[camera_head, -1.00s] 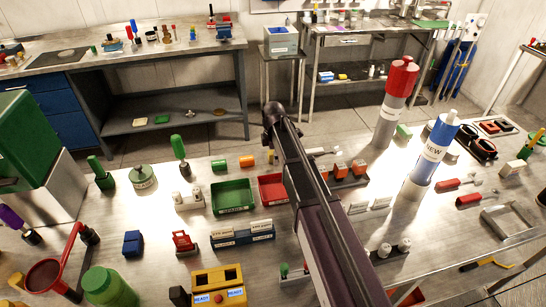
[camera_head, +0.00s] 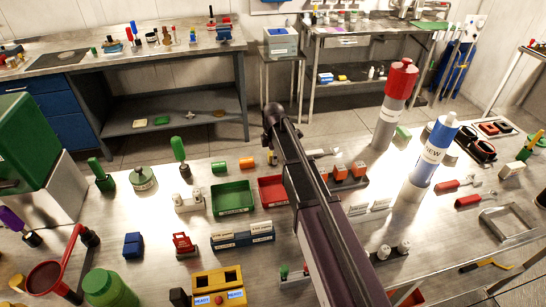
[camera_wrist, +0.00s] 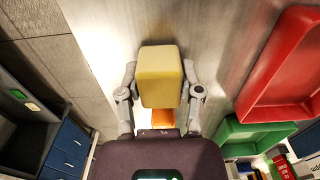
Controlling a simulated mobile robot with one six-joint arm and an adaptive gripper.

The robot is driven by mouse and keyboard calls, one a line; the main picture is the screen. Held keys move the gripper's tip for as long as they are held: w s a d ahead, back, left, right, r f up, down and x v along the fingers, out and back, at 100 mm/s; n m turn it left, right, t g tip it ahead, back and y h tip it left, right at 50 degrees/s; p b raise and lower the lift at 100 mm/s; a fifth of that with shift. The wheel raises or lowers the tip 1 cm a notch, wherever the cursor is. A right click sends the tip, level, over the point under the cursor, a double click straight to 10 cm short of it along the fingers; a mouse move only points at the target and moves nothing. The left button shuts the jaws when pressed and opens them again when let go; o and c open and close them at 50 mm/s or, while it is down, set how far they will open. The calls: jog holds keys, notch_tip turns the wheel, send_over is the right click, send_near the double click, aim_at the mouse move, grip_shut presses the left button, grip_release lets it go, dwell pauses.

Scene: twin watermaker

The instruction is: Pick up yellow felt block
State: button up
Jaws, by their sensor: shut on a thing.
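The yellow felt block (camera_wrist: 160,68) is in the wrist view, a pale yellow block with rounded edges. My gripper (camera_wrist: 160,82) is shut on it, with one finger against each side. The metal bench surface shows behind the block; I cannot tell whether the block touches it.
A red tray (camera_wrist: 283,75) and a green tray (camera_wrist: 246,133) lie to the right in the wrist view. An orange thing (camera_wrist: 163,118) shows just below the block. In the head view the green tray (camera_head: 232,210), red tray (camera_head: 270,201) and blue-topped column (camera_head: 436,147) flank my arm.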

jog(key=shift+r+p, duration=1.3)
jog(key=shift+r, duration=0.2)
jog(key=s+a, duration=0.3)
jog(key=s, duration=0.1)
jog(key=s+a+r+p, duration=0.1)
jog(key=s+a, duration=0.2)
jog(key=s, duration=0.1)
jog(key=s+a, duration=0.3)
jog(key=s, duration=0.2)
jog(key=shift+s+r+p, duration=0.1)
jog(key=shift+r+p, duration=0.2)
jog(key=shift+o, duration=1)
jog(key=shift+c, duration=1.4)
notch_tip(320, 180, up, 15)
jog(key=p, duration=1.5)
jog(key=shift+s, duration=0.1)
